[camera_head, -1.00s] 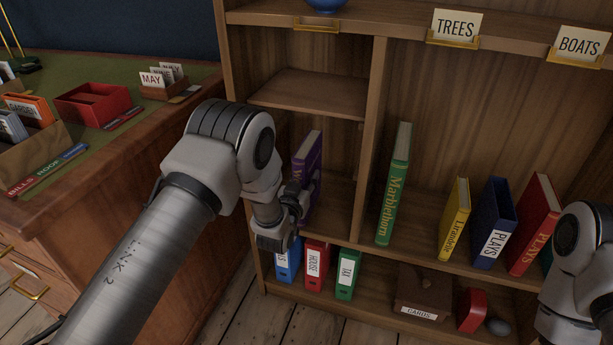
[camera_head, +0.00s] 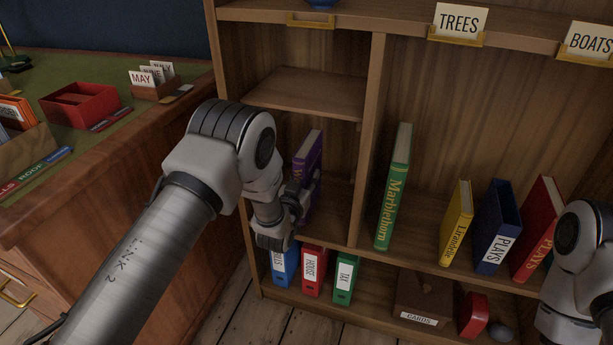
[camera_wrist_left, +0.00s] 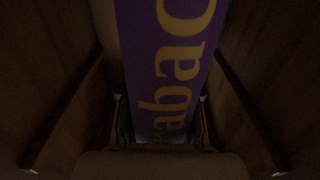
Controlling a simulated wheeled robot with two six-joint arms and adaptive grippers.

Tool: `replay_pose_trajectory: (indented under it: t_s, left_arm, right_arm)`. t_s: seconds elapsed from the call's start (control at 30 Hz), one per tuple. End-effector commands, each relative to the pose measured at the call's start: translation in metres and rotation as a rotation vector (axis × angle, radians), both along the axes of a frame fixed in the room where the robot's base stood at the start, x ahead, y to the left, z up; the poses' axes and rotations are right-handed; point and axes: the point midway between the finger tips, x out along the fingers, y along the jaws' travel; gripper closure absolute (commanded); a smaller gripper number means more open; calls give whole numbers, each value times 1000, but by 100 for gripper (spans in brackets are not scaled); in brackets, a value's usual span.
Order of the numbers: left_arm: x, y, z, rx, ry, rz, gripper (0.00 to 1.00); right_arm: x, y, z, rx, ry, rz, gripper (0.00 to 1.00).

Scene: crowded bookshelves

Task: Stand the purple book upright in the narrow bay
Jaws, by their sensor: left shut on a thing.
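The purple book (camera_head: 309,152) stands nearly upright at the narrow bay (camera_head: 341,150), below its short upper shelf. My left gripper (camera_head: 301,205) is shut on the lower part of the book, partly hidden by my own arm. In the left wrist view the book's purple spine (camera_wrist_left: 165,60) with gold letters runs between the fingers (camera_wrist_left: 160,135), with dark wood on both sides. The book's bottom edge is hidden, so I cannot tell whether it touches the bay floor. My right arm shows at the right edge, but its gripper is out of view.
A wooden divider (camera_head: 367,140) bounds the bay on the right. Beyond it a green book (camera_head: 394,190), a yellow book (camera_head: 456,222) and others stand. Blue, red and green binders (camera_head: 313,274) stand on the shelf below. A desk (camera_head: 120,175) is close on the left.

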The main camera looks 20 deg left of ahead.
Motion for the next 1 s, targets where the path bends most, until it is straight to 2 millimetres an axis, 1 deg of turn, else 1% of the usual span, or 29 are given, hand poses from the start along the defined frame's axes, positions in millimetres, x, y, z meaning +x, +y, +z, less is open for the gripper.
replay_pose_trajectory:
  t_s: [0.2,0.23,0.27,0.3,0.53,0.8,0.87,1.0]
  left_arm:
    - [1,0,2,0,-5,0,100]
    - [1,0,2,0,-4,0,57]
    - [1,0,2,0,-4,0,46]
    - [1,0,2,0,-4,0,38]
    - [0,0,-1,0,2,0,38]
    - [-1,0,0,0,1,0,38]
    - [-4,0,1,0,2,0,38]
    - [-17,1,2,0,2,0,38]
  right_arm:
    - [0,0,0,0,0,0,60]
    - [0,0,0,0,0,0,60]
    - [0,0,0,0,0,0,60]
    - [0,0,0,0,0,0,60]
    - [0,0,0,0,0,0,60]
    - [0,0,1,0,0,0,60]
    - [0,0,3,0,0,0,60]
    - [0,0,10,0,0,0,60]
